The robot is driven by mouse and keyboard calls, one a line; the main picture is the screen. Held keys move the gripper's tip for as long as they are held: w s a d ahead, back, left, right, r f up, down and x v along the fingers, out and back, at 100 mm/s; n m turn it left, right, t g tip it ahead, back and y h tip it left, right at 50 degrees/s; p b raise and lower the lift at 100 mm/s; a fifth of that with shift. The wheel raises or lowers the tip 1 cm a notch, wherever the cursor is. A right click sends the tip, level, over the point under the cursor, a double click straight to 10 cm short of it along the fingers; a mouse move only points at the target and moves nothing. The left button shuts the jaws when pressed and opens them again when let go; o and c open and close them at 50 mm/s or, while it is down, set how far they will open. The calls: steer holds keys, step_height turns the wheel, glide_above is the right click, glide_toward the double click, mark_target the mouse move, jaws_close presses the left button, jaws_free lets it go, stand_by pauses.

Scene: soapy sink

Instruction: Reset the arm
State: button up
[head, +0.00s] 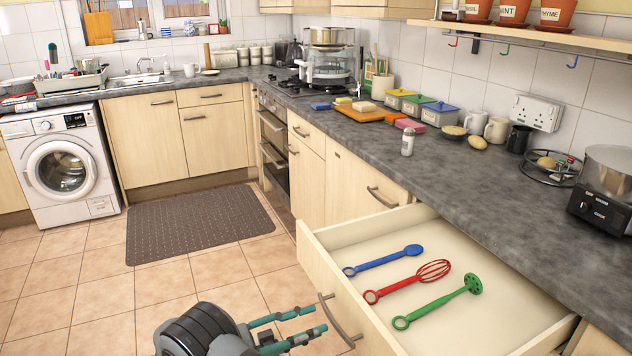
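My gripper (318,319) is at the bottom centre of the head view, in front of the pulled-out drawer (323,280). Its two teal fingers are apart with a gap between them and hold nothing. The fingertips point right, just left of the drawer handle (341,320); I cannot tell whether they touch it. In the open drawer lie a blue spoon (383,261), a red whisk (408,281) and a green masher (437,302), side by side.
The grey counter (420,165) runs above the drawer, with a white shaker (407,142), mugs, coloured tubs and a pot (607,172) on it. A washing machine (62,170) stands at far left. The tiled floor left of my gripper is clear around a dark mat (200,222).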

mark_target(331, 318)
steer(key=x, duration=0.5)
steer(key=shift+w+d, duration=0.1)
steer(key=shift+d, duration=0.2)
steer(key=shift+w+d, duration=0.25)
steer(key=shift+d, duration=0.25)
steer(key=shift+s+a, duration=0.1)
steer(key=shift+a, duration=0.1)
steer(key=v, duration=0.9)
steer(key=shift+a, duration=0.3)
steer(key=shift+s, duration=0.15)
